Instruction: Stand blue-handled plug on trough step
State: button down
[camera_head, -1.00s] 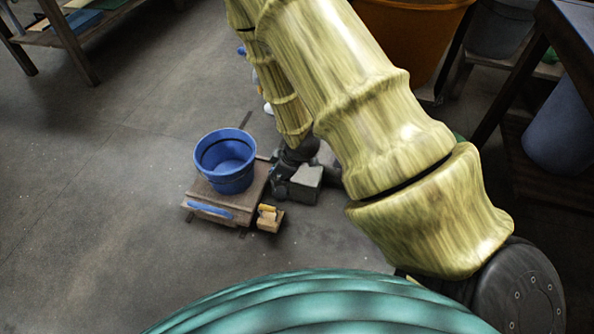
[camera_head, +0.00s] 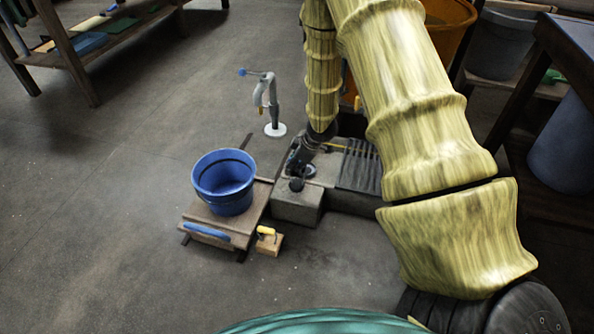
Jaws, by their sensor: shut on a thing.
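The grey trough (camera_head: 345,196) stands on the floor right of centre, with a lower block-like step (camera_head: 296,209) at its near left end. My gripper (camera_head: 298,172) points down at the step end of the trough, small and dark in this view. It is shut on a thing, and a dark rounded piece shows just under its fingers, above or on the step. I cannot tell whether this piece touches the step. No blue handle shows clearly at the fingers; the plug is mostly hidden or too small to make out.
A blue bucket (camera_head: 223,183) stands on a low wooden stand (camera_head: 188,222) with a blue bar (camera_head: 207,235) along its front. A yellow-handled wooden block (camera_head: 268,243) lies beside it. A grey tap (camera_head: 272,104) stands behind. Floor to the left is clear.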

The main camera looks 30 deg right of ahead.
aim_at(297, 182)
jog(key=shift+w+d+f, duration=0.1)
jog(key=shift+w+d, duration=0.1)
jog(key=shift+d, duration=0.1)
notch_tip(297, 182, down, 4)
jog(key=b, duration=0.3)
jog(key=shift+r, duration=0.35)
jog(key=c, duration=1.4)
grip_release()
jog(key=shift+o, duration=0.2)
